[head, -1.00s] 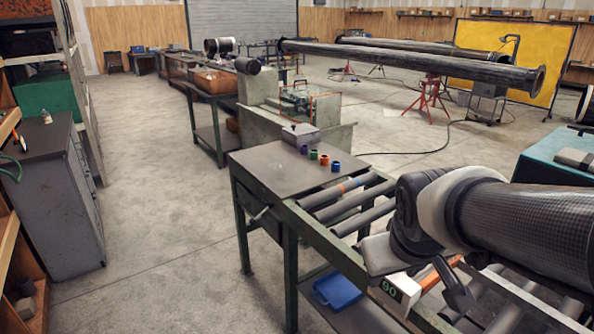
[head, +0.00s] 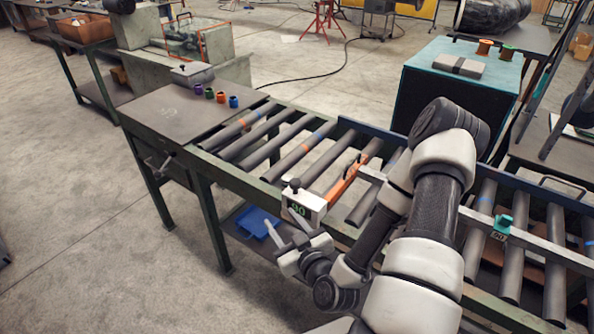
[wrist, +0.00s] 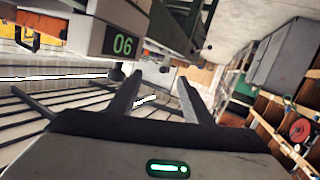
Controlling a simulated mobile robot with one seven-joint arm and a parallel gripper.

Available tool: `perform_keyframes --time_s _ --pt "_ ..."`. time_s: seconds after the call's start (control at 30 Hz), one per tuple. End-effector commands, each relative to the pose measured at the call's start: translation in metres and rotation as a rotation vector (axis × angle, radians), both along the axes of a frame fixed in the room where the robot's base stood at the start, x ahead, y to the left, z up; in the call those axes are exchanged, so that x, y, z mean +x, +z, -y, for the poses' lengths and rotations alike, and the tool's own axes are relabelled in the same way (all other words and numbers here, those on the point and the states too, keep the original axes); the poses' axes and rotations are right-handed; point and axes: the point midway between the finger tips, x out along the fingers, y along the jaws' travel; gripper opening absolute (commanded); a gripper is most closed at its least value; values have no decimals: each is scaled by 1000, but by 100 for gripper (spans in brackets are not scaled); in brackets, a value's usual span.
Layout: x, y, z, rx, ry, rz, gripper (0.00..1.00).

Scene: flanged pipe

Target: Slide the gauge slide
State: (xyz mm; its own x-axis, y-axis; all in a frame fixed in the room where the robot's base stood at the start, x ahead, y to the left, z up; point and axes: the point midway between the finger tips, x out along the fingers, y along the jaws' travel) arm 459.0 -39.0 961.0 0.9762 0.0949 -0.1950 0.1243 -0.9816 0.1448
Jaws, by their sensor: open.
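The gauge slide (head: 303,204) is a white block with a black knob on top and a green "90" display. It sits on the front rail of the roller table, with an orange arm (head: 345,181) reaching back over the rollers. My gripper (head: 283,232) is just in front of and below the block, apart from it, its fingers spread and empty. In the wrist view the block (wrist: 122,38) shows upside down at upper left, outside the open fingers (wrist: 160,78). Its far side is hidden.
The roller table (head: 268,178) runs across the middle. A teal piece (head: 503,224) sits on the rail to the right. Small coloured spools (head: 221,97) stand on the grey plate at left. A blue bin (head: 257,222) lies on the shelf below. Floor in front is clear.

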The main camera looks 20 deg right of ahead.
Motion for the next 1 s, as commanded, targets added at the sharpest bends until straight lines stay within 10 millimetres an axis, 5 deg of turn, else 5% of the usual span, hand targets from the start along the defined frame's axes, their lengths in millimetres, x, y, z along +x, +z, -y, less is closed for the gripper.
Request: perform_keyframes --time_s 0.2,0.47,0.83,1.0 --pt "-22 19 28 121 -245 166 46" --pt "-25 19 37 136 -304 196 46" --pt "1 22 41 131 -301 208 46" --pt "33 19 51 136 -312 214 46"
